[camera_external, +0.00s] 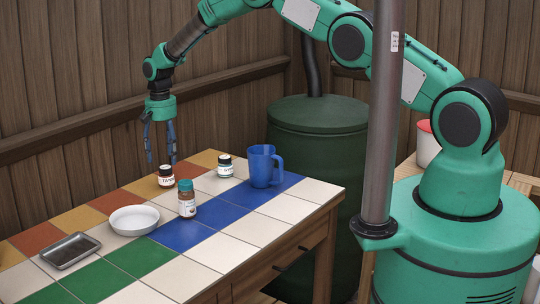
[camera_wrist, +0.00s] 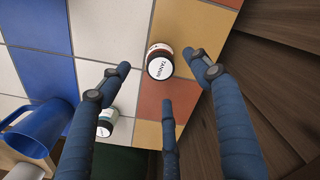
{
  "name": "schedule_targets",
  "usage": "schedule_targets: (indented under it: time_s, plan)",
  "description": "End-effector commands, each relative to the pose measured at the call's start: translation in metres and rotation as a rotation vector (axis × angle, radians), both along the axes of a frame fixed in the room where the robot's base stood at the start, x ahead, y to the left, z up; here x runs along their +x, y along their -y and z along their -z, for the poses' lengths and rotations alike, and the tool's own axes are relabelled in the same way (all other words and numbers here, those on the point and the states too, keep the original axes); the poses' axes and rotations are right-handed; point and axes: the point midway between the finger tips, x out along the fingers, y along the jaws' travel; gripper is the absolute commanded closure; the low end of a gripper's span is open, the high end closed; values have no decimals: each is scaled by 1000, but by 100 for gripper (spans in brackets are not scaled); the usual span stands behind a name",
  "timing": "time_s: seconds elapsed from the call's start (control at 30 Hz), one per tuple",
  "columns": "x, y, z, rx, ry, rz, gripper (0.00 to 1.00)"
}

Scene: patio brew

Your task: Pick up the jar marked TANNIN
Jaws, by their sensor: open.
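The TANNIN jar (camera_external: 166,177) is small, with a dark lid and a white label. It stands on the tiled table near its far edge. In the wrist view the jar (camera_wrist: 160,63) shows a white face with TANNIN in dark letters, and reddish-brown contents. My gripper (camera_external: 159,148) hangs fingers-down above the jar, apart from it. In the wrist view my gripper's (camera_wrist: 156,72) blue fingers are spread open around the jar's outline, with nothing held.
A similar jar (camera_external: 225,166) stands to the right, beside a blue mug (camera_external: 262,167). A wooden fence (camera_external: 60,80) rises behind the table.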

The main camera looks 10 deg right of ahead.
Motion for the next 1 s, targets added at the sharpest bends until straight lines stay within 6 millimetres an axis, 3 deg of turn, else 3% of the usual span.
schedule_targets:
  time_s: [0.17, 0.67, 1.0]
  plan:
    - [0, 0, 13, 1, 1, 0, 36]
    - [0, 0, 18, 0, 1, 0, 36]
    - [1, 0, 49, -1, -1, 0, 36]
